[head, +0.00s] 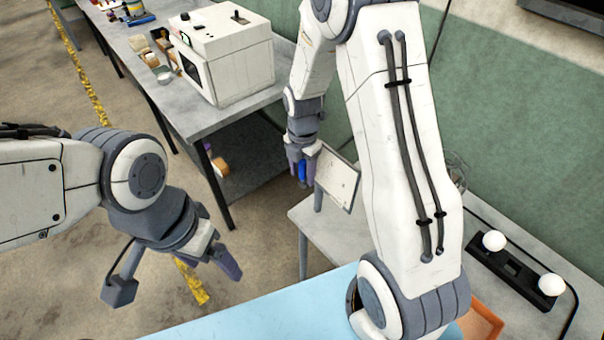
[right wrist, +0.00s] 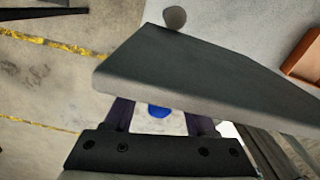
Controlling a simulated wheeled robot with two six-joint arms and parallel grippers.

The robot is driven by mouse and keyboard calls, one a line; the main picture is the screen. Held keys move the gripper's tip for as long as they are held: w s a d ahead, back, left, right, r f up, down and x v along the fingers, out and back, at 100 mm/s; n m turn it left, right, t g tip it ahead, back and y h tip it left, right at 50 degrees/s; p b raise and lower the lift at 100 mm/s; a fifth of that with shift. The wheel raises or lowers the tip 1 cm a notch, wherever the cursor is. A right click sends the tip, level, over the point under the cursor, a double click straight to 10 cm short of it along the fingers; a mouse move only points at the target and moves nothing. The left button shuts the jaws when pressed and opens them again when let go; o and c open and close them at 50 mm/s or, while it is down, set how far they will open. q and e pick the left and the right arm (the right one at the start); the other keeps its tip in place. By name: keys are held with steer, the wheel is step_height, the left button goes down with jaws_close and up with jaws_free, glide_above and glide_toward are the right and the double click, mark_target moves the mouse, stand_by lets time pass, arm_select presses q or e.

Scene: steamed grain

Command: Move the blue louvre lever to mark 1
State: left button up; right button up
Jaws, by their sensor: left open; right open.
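The blue louvre lever (head: 302,170) shows as a small blue piece at my right gripper, beside a white upright panel (head: 339,184). My right gripper (head: 301,176) is open, with the blue piece between its fingers. In the right wrist view the blue lever (right wrist: 158,110) shows as a round blue end between the two dark fingers (right wrist: 160,122), partly hidden by a dark grey slab. I cannot tell whether the fingers touch it. No mark numbers can be read. My left gripper (head: 228,263) is open and empty, above the floor at the left.
A white box-shaped machine (head: 226,55) stands on a grey bench (head: 185,118) at the back. A grey table (head: 330,237) lies under the panel. A light blue surface (head: 270,318) is in front. A black bar with two white knobs (head: 515,268) and an orange tray (head: 484,322) are at right.

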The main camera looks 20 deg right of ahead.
steer(key=shift+f, duration=1.1)
jaws_close()
stand_by(0.7)
